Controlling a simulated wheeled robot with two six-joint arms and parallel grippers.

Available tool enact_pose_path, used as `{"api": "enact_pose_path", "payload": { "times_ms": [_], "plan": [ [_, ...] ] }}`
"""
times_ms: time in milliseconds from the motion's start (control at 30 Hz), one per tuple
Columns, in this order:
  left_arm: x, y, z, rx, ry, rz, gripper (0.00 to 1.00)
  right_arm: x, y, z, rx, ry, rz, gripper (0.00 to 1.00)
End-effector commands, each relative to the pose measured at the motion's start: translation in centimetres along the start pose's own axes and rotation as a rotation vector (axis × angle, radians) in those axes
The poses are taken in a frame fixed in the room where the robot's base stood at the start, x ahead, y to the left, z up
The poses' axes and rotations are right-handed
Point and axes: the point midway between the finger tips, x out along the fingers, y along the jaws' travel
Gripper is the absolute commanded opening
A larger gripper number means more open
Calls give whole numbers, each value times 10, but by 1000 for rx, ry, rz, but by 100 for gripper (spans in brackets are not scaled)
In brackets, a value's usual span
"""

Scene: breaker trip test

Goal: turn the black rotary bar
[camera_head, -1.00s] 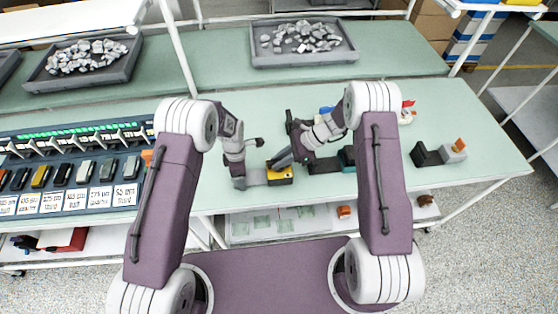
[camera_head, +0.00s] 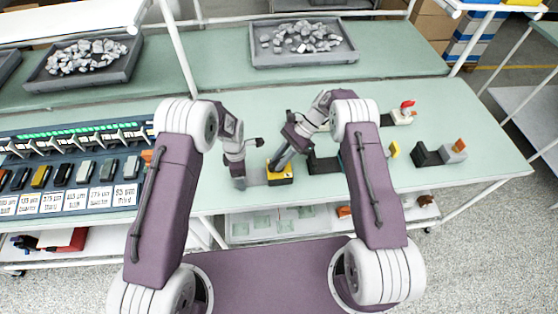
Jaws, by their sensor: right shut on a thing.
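A small yellow-and-black device (camera_head: 281,178) stands near the front edge of the green table. My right gripper (camera_head: 277,163) reaches down onto its top from the upper right and is shut there. The black rotary bar is mostly hidden by the fingers, so its angle cannot be made out. My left gripper (camera_head: 240,182) points down at the left of the device, beside a grey block (camera_head: 257,178). Its fingers are too small to tell open from shut.
Black blocks (camera_head: 323,165) stand just right of the device. Another black-and-grey fixture with an orange part (camera_head: 440,153) stands farther right. A panel with a row of coloured switches (camera_head: 75,172) fills the left. Trays of grey pieces (camera_head: 303,42) lie at the back.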

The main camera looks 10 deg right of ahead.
Motion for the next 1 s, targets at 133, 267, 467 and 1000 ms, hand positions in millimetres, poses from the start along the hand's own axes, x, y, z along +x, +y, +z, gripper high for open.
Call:
{"api": "enact_pose_path", "payload": {
  "times_ms": [133, 267, 467, 1000],
  "plan": [
    [0, 0, 0, 1, 0, 0, 8, 1, -1, 0, -78, -1, 76, 0],
    [0, 0, 0, 2, 0, 0, 8, 1, -1, 0, -131, -2, 129, 0],
    [0, 0, 0, 3, 0, -1, 8, 1, -2, 0, -188, -3, 183, 0],
    [0, -1, 0, 2, 0, -2, 8, 0, 0, 1, -221, 1, 221, 0]
  ]
}}
